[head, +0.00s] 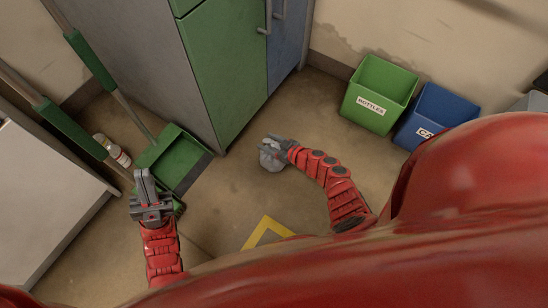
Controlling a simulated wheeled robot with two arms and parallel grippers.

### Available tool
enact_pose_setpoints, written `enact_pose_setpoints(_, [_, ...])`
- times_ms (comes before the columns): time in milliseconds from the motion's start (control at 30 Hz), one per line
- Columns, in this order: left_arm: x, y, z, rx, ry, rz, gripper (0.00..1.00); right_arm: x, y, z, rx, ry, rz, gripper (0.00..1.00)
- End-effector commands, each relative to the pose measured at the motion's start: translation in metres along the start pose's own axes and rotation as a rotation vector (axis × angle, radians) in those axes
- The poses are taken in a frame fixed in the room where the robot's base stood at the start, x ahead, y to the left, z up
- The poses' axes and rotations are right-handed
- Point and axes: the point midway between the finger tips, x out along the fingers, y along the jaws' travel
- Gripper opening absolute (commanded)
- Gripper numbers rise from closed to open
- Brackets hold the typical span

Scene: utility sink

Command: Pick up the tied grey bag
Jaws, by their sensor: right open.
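The grey bag (271,161) is a small, light grey lump on the brown floor, near the middle of the head view. My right gripper (271,143) is over the bag's upper side, with its jaws open. It hides part of the bag, and I cannot make out the bag's knot or whether the fingers touch it. My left gripper (146,178) is at the left, over the edge of the green dustpan and well apart from the bag. Its fingers look close together, but I cannot tell whether they are shut.
A green dustpan (174,158) and a white bottle (113,150) are at the left, by long-handled tools. A green and blue cabinet (225,70) stands behind the bag. A green bottles bin (378,95) and a blue bin (432,112) stand right. Yellow floor marking (262,229) lies in front.

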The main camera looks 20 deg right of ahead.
Motion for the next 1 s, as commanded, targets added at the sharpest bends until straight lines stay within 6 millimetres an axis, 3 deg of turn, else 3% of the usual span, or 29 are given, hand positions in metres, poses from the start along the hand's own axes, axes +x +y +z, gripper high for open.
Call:
enact_pose_setpoints(267, [-0.0013,0.0017,0.0006,-0.003,0.000,0.007,0.00,0.0044,-0.0001,-0.0003,0.000,-0.001,0.000,0.62])
enact_pose_setpoints(633, [-0.0015,0.0017,0.0007,-0.003,-0.001,0.007,0.00,0.0044,-0.0002,-0.0003,0.000,-0.001,0.000,0.00])
enact_pose_setpoints(1000, [-0.0016,0.0017,0.0008,-0.003,-0.001,0.007,0.00,0.0044,-0.0005,-0.0003,0.001,-0.001,0.000,0.00])
